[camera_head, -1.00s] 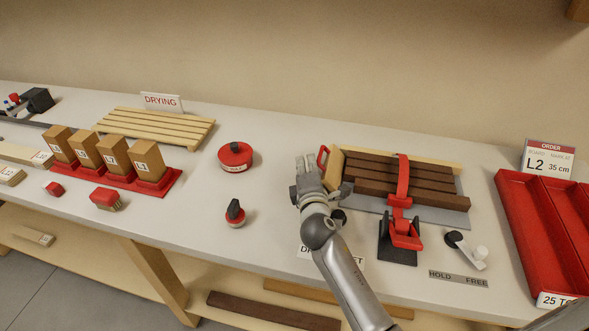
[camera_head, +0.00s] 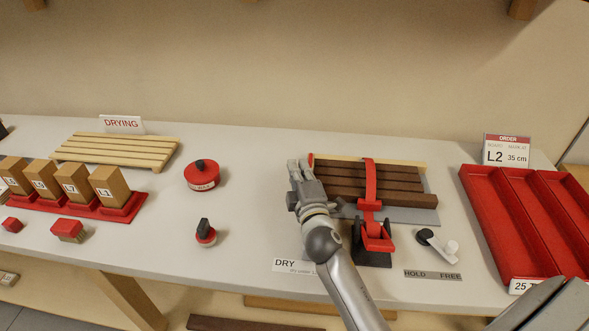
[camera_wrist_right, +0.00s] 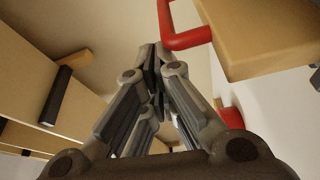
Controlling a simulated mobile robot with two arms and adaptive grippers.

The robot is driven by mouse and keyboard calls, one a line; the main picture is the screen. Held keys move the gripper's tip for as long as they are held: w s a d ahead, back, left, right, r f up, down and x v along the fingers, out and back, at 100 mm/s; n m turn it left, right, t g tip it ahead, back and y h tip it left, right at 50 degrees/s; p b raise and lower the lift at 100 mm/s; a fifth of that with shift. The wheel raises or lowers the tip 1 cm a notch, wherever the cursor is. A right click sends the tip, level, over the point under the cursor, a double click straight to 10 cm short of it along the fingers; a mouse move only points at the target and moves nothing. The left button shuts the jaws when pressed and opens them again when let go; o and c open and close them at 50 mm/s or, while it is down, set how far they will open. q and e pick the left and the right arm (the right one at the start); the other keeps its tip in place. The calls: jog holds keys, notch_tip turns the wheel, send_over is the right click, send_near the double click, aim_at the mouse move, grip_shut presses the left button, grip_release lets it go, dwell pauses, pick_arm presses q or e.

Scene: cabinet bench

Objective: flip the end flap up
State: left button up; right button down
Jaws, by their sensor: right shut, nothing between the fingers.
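The end flap is at the left end of the fixture that holds dark boards (camera_head: 345,180). In the head view it is mostly hidden by my right gripper (camera_head: 299,166); only a bit of its red handle (camera_head: 311,160) shows. In the right wrist view a pale wooden block, seemingly the flap (camera_wrist_right: 262,38), and the red handle (camera_wrist_right: 188,38) show close beyond the fingers. My right gripper (camera_wrist_right: 155,60) is shut and empty, close to the left of the boards. Contact with the handle or flap cannot be told. My left gripper is not in view.
A red clamp (camera_head: 370,195) crosses the boards. A black and white HOLD/FREE lever (camera_head: 437,242) stands at front right. A red tray (camera_head: 500,210) is at the right.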

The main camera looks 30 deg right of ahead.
jog(key=shift+s+d, duration=0.15)
jog(key=shift+d, duration=0.15)
dwell(0.4)
jog(key=v, duration=0.7)
jog(key=shift+s+a, duration=0.15)
jog(key=shift+a, duration=0.15)
jog(key=shift+r, duration=0.1)
